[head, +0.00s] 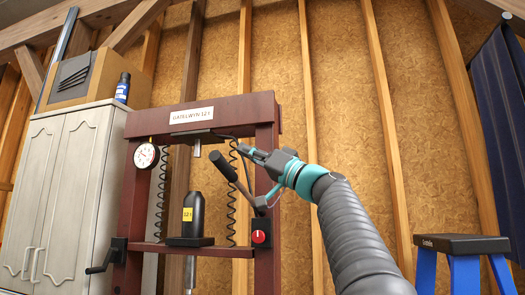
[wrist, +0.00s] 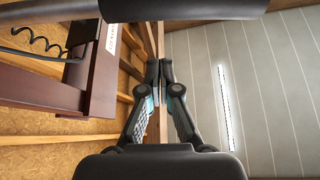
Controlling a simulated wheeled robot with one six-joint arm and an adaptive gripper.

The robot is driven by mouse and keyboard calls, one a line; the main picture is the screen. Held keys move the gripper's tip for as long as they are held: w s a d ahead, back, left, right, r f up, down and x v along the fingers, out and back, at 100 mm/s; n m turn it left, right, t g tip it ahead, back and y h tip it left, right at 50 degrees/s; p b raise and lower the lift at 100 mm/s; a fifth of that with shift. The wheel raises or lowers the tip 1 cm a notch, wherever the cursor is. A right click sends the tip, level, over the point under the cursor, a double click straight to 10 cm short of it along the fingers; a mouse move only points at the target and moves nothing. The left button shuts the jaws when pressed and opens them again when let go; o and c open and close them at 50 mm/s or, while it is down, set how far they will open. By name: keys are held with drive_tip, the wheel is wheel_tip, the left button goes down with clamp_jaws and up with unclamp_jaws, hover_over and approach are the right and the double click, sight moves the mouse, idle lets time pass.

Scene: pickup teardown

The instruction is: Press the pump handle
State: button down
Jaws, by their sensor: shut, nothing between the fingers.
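The pump handle (head: 223,166) is a dark lever with a thick black grip, on the right side of the dark red press (head: 200,118). It slants up and left from its pivot near the right post. My gripper (head: 243,150) is just above and right of the grip; whether they touch cannot be told. In the wrist view a thick black bar, seemingly the handle's grip (wrist: 170,9), crosses the top edge, beyond my shut, empty fingertips (wrist: 158,72).
A black bottle-shaped piece (head: 194,214) with a yellow label stands on the press bed. A red knob (head: 260,236) sits on the right post. A grey cabinet (head: 65,200) stands left, a blue-legged stool (head: 462,243) right. Coiled cords hang inside the press frame.

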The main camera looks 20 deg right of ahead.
drive_tip(key=shift+w+a+f+b, duration=0.1)
drive_tip(key=shift+a+f+b, duration=0.15)
drive_tip(key=shift+a+f, duration=0.4)
drive_tip(key=shift+w+a+f+b, duration=0.1)
drive_tip(key=shift+a+f+b, duration=0.2)
drive_tip(key=shift+f, duration=0.6)
